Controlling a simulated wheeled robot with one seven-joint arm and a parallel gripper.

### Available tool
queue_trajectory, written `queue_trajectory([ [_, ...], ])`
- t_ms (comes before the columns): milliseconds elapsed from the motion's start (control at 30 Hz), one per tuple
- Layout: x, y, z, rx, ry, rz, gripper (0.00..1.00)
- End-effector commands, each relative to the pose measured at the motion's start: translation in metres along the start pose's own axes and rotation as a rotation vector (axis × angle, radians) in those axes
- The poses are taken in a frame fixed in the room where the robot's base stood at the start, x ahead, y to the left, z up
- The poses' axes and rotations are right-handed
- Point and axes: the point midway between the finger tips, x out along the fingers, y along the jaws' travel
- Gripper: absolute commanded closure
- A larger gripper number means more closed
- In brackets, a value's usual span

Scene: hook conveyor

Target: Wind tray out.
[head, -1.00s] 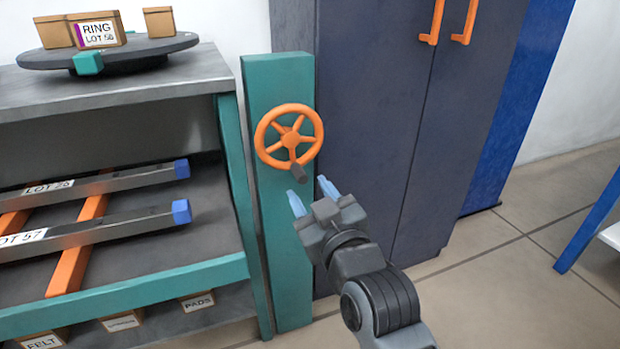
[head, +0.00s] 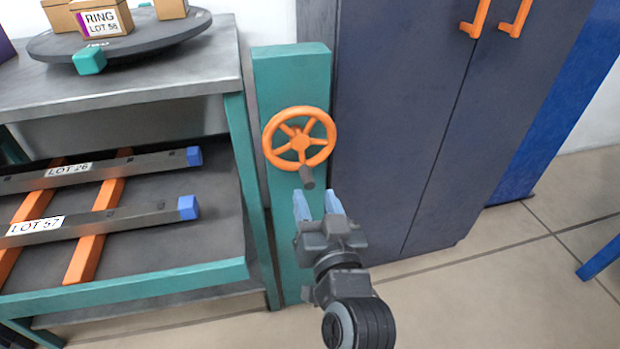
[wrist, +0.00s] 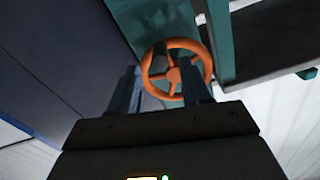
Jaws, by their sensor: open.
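An orange handwheel (head: 301,142) with spokes is mounted on a teal post (head: 292,75). A dark crank knob (head: 307,178) sticks out from the lower part of its rim. My gripper (head: 316,204) is open and empty just below the knob, its pale blue fingers pointing up toward it. In the wrist view the handwheel (wrist: 176,73) shows between and beyond the fingers (wrist: 168,85), with the dark knob (wrist: 160,52) near its upper left rim. No contact with the knob is visible. I cannot make out which part is the tray.
A teal-framed bench (head: 140,285) stands left, with metal bars labelled LOT 26 (head: 100,168) and LOT 57 (head: 110,222) on orange rails. A dark turntable (head: 118,42) with boxes is on top. A dark cabinet (head: 400,120) stands right. Floor is free at lower right.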

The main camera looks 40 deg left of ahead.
Motion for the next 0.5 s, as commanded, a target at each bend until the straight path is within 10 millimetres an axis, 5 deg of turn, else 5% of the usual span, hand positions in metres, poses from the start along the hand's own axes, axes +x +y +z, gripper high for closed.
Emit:
queue_trajectory([
  [200, 0.034, 0.0, 0.001, 0.0, 0.001, -0.001, 0.52],
  [500, 0.054, 0.0, 0.0, -0.001, 0.001, 0.0, 0.52],
])
